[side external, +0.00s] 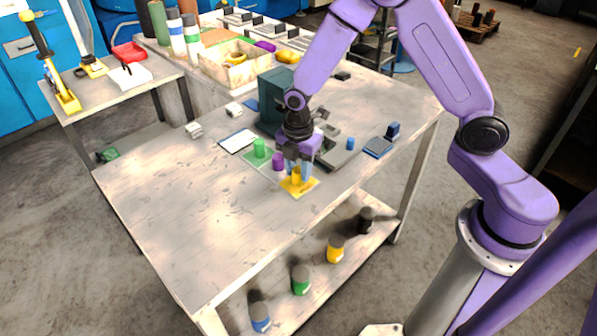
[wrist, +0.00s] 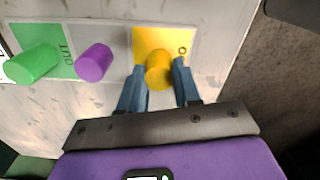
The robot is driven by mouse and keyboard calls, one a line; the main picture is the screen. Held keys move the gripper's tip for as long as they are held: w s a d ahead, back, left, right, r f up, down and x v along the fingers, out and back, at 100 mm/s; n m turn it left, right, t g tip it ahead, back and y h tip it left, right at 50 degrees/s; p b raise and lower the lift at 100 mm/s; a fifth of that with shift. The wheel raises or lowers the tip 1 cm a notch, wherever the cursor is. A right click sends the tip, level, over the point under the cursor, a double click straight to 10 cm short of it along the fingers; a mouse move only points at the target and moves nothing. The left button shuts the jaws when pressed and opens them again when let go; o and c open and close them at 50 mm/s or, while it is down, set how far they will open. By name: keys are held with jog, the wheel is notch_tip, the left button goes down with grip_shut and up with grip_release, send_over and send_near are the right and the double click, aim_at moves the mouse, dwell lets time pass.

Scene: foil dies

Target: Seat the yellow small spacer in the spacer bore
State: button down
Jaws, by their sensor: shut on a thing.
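The yellow small spacer (side external: 297,178) is an upright cylinder at the yellow square (side external: 305,189) near the table's front edge. In the wrist view, the yellow spacer (wrist: 159,74) is between the two blue fingers of my gripper (wrist: 159,68), over the yellow square (wrist: 146,38). My gripper (side external: 298,170) points down and is shut on the spacer. I cannot tell whether the spacer's bottom touches the square. I cannot make out the spacer bore in either view.
A purple cylinder (side external: 278,161) and a green cylinder (side external: 259,148) stand left of the spacer. A teal machine (side external: 272,98) stands behind my gripper. The table's left front is clear.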

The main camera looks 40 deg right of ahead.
jog(key=shift+r, duration=0.15)
jog(key=shift+w+r, duration=0.1)
jog(key=shift+r, duration=0.45)
jog(key=s+d+r, duration=0.3)
jog(key=s+r, duration=0.9)
jog(key=s, duration=0.1)
jog(key=w+d+r+m, duration=0.2)
jog(key=w+d+m, duration=0.3)
jog(key=d, duration=0.7)
jog(key=w+d+f, duration=0.1)
jog(key=w+f, duration=0.1)
jog(key=w, duration=0.2)
jog(key=w+f, duration=0.3)
jog(key=w, duration=0.1)
jog(key=w+d+f, duration=0.1)
jog(key=w+f, duration=0.2)
jog(key=w, duration=0.2)
jog(key=shift+w+d+f, duration=0.1)
jog(key=shift+d+f, duration=0.05)
jog(key=shift+d, duration=0.15)
jog(key=shift+w+d+f, duration=0.1)
jog(key=shift+w+f, duration=0.35)
jog(key=shift+f, duration=1.65)
